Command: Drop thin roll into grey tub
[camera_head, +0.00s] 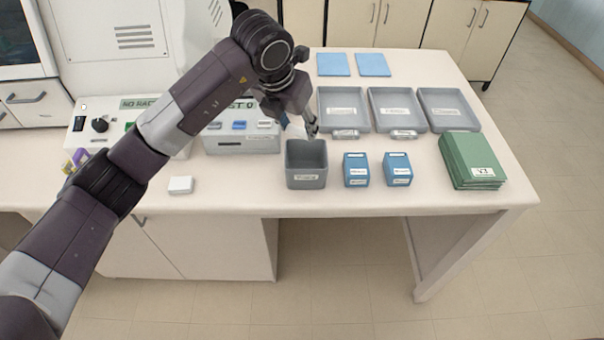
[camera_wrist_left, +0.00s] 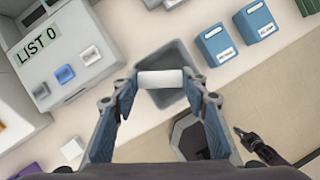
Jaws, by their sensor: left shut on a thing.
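The thin roll (camera_wrist_left: 161,79) is a short white cylinder lying across between my left fingertips in the left wrist view. My left gripper (camera_wrist_left: 162,82) is shut on it. In the head view the left gripper (camera_head: 311,127) hangs above the back of the grey tub (camera_head: 306,180), and the roll is hardly visible there. The open grey tub, also in the wrist view (camera_wrist_left: 178,54), appears behind and below the roll. Its inside is partly hidden by the roll and fingers. A dark gripper, apparently my right one (camera_wrist_left: 245,137), shows small at the lower right of the wrist view.
Two blue boxes (camera_head: 356,170) (camera_head: 397,169) stand right of the tub. Grey trays (camera_head: 343,97) lie behind them, and a green stack (camera_head: 470,160) is farther right. A machine panel (camera_head: 240,143) is left of the tub. A small white block (camera_head: 181,185) lies near the front edge.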

